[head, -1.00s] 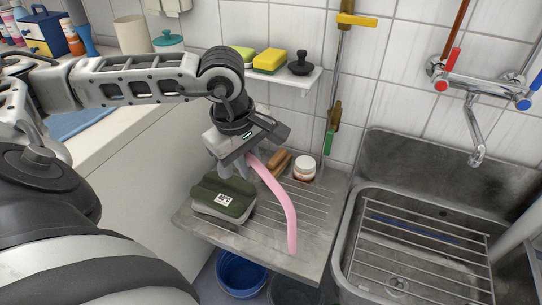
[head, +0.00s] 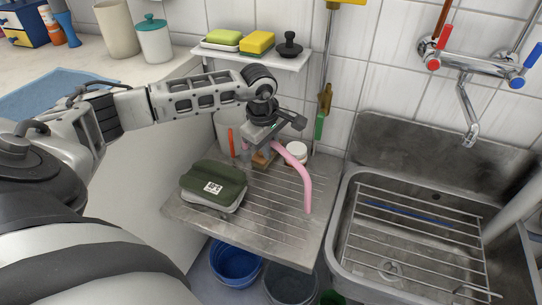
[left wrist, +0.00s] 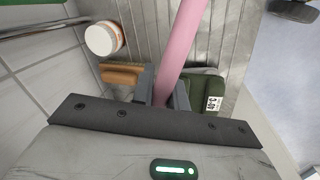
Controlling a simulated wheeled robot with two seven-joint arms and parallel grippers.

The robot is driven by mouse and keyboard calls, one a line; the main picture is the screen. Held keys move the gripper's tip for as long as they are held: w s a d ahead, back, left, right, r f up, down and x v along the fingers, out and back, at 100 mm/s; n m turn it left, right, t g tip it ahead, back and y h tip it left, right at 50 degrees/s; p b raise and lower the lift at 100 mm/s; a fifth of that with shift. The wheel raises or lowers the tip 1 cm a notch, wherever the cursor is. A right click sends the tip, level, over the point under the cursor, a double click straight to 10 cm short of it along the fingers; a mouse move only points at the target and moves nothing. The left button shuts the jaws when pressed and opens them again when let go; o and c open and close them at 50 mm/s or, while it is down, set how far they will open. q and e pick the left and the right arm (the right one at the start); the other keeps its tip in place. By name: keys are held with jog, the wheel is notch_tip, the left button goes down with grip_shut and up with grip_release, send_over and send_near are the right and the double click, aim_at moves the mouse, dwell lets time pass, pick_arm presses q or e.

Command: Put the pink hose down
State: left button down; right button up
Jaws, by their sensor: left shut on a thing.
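The pink hose (head: 306,184) is a curved tube held at its upper end by my left gripper (head: 262,148). It arcs right and down over the ribbed metal drainboard (head: 265,222); I cannot tell whether its lower end touches the board. In the left wrist view, the hose (left wrist: 178,45) runs up from between the fingers of the left gripper (left wrist: 163,92), which are shut on it. The gripper is over the back of the drainboard, near a wooden brush (left wrist: 122,76). My right gripper is not in view.
A white jar (head: 296,152) stands at the back. The sink (head: 400,230) with a wire rack is to the right. A shelf (head: 262,58) with sponges is above. Buckets (head: 236,262) stand below. The drainboard's front is clear.

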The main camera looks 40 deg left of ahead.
pick_arm(q)
jog(key=shift+w+f, duration=0.15)
jog(key=shift+f, duration=0.8)
jog(key=shift+w+f, duration=0.15)
jog(key=shift+f, duration=0.75)
